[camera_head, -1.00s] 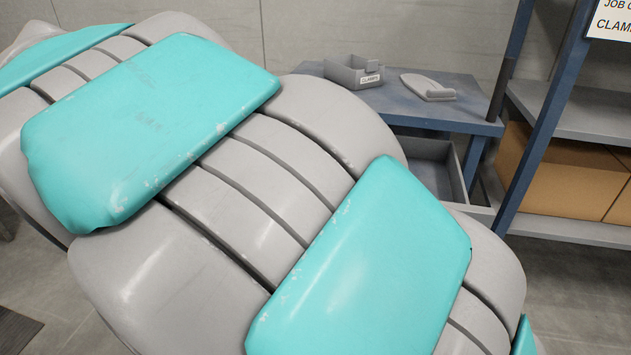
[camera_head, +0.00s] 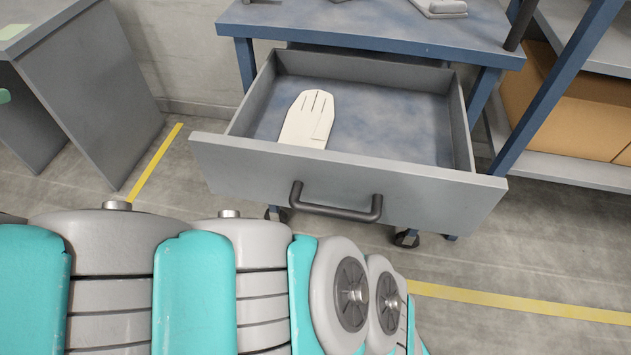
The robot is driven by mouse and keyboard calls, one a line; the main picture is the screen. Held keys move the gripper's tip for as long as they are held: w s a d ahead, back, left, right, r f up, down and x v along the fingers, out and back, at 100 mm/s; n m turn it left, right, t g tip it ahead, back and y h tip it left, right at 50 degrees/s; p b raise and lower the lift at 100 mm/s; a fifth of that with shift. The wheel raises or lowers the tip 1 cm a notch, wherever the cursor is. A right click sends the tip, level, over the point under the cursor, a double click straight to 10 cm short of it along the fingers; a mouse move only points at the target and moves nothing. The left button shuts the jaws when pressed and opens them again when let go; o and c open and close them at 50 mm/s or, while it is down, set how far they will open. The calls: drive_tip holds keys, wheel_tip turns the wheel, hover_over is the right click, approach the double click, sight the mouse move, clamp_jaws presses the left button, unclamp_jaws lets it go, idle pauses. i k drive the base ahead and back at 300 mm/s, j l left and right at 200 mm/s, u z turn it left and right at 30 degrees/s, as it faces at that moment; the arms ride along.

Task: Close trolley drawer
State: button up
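The trolley drawer (camera_head: 345,183) stands pulled far out toward me from under the blue trolley top (camera_head: 380,28). It has a grey front and a dark bar handle (camera_head: 336,212). A flat white piece (camera_head: 308,118) lies inside it at the left. My arm, grey and teal, crosses the lower left of the view in front of the drawer. My gripper is out of the frame, so its state and its distance from the handle do not show.
A grey cabinet (camera_head: 90,95) stands at the left. Blue-framed shelving with a cardboard box (camera_head: 575,105) is at the right. Casters (camera_head: 405,238) show below the drawer. Yellow lines (camera_head: 520,303) mark the open grey floor.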

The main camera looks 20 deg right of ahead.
sight(397, 151)
drive_tip(key=k+z, duration=0.45)
drive_tip(key=k, duration=0.95)
drive_tip(key=i+l, duration=0.25)
drive_tip(key=i+z, duration=0.05)
drive_tip(key=i, duration=0.05)
